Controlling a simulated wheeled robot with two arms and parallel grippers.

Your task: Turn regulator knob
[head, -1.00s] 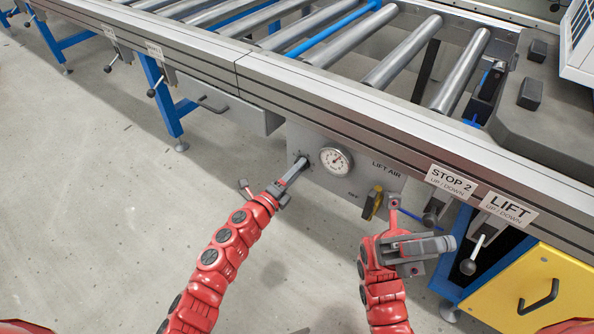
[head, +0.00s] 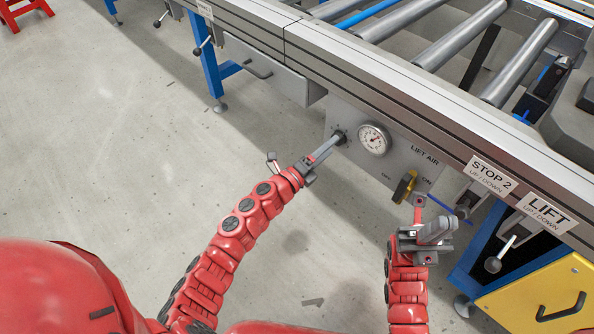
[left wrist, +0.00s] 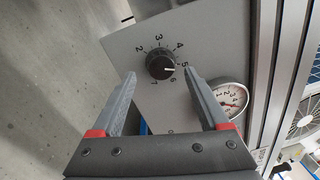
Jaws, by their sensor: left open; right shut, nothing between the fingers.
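The regulator knob (left wrist: 160,65) is a dark round knob on a grey panel, ringed by printed numbers. In the left wrist view its white pointer line is toward the 5 to 6 marks. In the head view the knob (head: 338,138) is partly hidden by my left gripper (head: 330,145). That gripper's open fingers also show in the left wrist view (left wrist: 160,88), pointing at the knob, which lies beyond and between the tips with no clear contact. My right gripper (head: 436,232) is shut and empty, below the yellow valve handle.
A pressure gauge (head: 374,139) sits right of the knob on the LIFT AIR panel (head: 385,170). A yellow valve handle (head: 404,186) and the black-balled LIFT lever (head: 494,263) are further right. The roller conveyor (head: 470,60) overhangs above. The floor left is open.

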